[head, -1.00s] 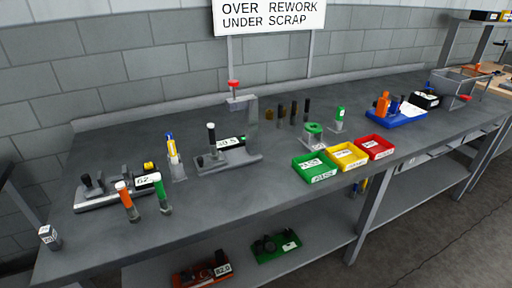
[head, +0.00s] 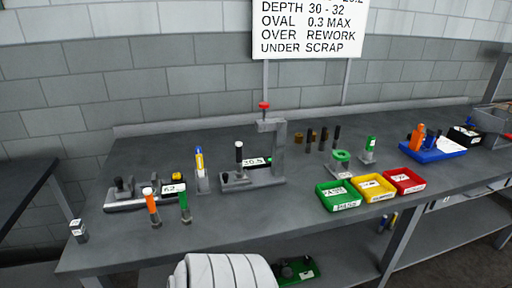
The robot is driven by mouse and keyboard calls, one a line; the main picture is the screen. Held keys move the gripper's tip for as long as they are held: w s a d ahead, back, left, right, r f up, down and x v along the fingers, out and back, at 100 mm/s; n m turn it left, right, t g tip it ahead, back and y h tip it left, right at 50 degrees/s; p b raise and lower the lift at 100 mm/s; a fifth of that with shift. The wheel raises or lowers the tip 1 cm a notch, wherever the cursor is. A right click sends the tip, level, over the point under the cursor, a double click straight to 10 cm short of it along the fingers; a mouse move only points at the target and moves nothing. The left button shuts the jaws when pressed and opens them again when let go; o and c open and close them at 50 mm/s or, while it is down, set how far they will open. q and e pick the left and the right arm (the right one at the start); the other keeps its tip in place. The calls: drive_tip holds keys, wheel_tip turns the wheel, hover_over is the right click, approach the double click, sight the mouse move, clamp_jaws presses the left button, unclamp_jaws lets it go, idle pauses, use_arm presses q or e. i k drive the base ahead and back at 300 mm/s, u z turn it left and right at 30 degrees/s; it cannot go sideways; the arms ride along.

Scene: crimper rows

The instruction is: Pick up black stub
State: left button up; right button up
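A row of short upright dark stubs stands toward the back of the workbench, right of the grey press. The rightmost one looks black (head: 336,137). Beside it stand a dark brown stub (head: 323,138) and a brown one (head: 309,140). They are small here, so which is the task's black stub is not certain. A white-topped black handle (head: 239,156) stands on the press fixture. Neither gripper shows. A white rounded part of mine (head: 222,271) shows at the bottom edge.
Green (head: 338,207), yellow (head: 374,197) and red (head: 404,188) trays line the front of the bench (head: 240,226). The press (head: 270,150) stands left of the stubs. A green ring on a stand (head: 342,156) is in front of them. A blue tray (head: 446,154) is farther right.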

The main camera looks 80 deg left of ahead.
sight(239, 174)
drive_tip(key=i, duration=1.1)
drive_tip(key=u, duration=2.15)
